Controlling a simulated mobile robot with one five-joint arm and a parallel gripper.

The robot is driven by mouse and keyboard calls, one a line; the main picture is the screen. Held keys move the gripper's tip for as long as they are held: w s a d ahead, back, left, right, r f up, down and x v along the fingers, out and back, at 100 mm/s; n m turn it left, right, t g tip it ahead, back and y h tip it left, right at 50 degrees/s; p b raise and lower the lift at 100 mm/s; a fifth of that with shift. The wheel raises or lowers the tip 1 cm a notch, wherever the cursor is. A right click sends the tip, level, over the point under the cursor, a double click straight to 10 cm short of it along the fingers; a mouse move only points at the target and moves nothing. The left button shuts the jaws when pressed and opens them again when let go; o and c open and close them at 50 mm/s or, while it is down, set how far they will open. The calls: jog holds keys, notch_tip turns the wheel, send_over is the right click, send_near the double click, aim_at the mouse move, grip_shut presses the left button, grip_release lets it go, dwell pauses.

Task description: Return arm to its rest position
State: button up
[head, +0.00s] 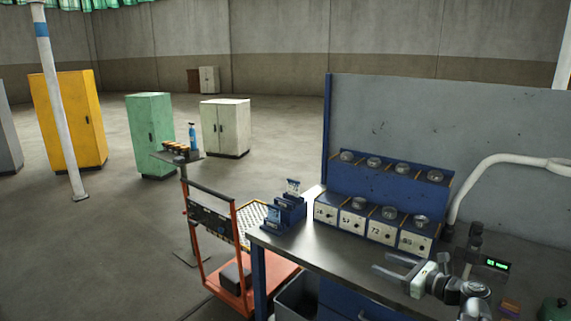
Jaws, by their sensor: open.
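My gripper (397,270) is at the lower right of the head view, above the workbench (290,247). Its two pale grey fingers are apart and point left. Nothing shows between them. My arm (447,287) runs from the gripper to the lower right and leaves the picture at the bottom edge. The gripper is in front of a row of numbered blue-and-white boxes (373,220) and looks apart from them. The arm's base is hidden.
A blue holder (287,212) stands at the bench's left end. A grey back panel (445,150) rises behind. A white bent tube (475,172) and a dark device with a green display (496,264) are near my arm. An orange cart (240,275) stands left.

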jog(key=s+a+f+n+g+h, duration=0.1)
jog(key=s+a+f+n+g, duration=0.15)
jog(key=a+f+n, duration=0.45)
jog(key=s+a+f+n+g+h, duration=0.1)
jog(key=a+f+n+g, duration=0.25)
jog(key=a, duration=0.65)
jog(key=s+a+f+n+g, duration=0.1)
jog(key=a+f+n+g, duration=0.35)
jog(key=a, duration=0.45)
jog(key=s+d+f+n+g+h, duration=0.2)
jog(key=s+d+f+n+h, duration=0.2)
jog(key=d+n+h, duration=0.3)
jog(key=s+d+n, duration=0.1)
jog(key=d+n, duration=0.1)
jog(key=n, duration=0.3)
jog(key=shift+s+f+n+h, duration=0.15)
jog(key=shift+f+n+h, duration=0.15)
jog(key=shift+f, duration=0.05)
jog(key=c, duration=0.4)
jog(key=shift+d, duration=0.15)
